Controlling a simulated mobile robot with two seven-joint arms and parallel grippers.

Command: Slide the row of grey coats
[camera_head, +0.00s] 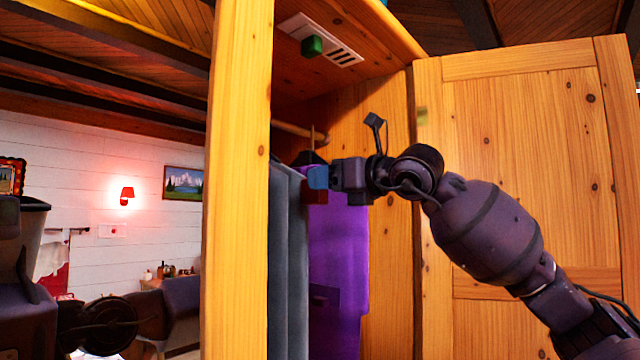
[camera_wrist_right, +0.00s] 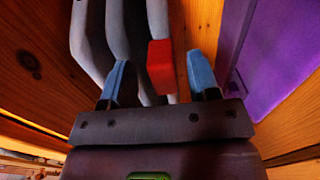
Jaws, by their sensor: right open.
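The row of grey coats (camera_head: 287,260) hangs in the wooden wardrobe, partly hidden by its front post. In the right wrist view several grey coat edges (camera_wrist_right: 84,40) show at the upper left and middle. My right gripper (camera_head: 318,184) is inside the wardrobe at the coats' right side. Its two blue fingers (camera_wrist_right: 158,78) are apart, with grey coat edges seen between them and a red block there too; whether anything touches is unclear. Links of my left arm show at the lower left; its gripper does not show.
A purple garment (camera_head: 340,260) hangs right of the grey coats; it also shows in the right wrist view (camera_wrist_right: 270,45). The hanging rail (camera_head: 298,131) runs above. The wardrobe door (camera_head: 530,150) stands open at right. A green block (camera_head: 312,46) is at the vented ceiling panel.

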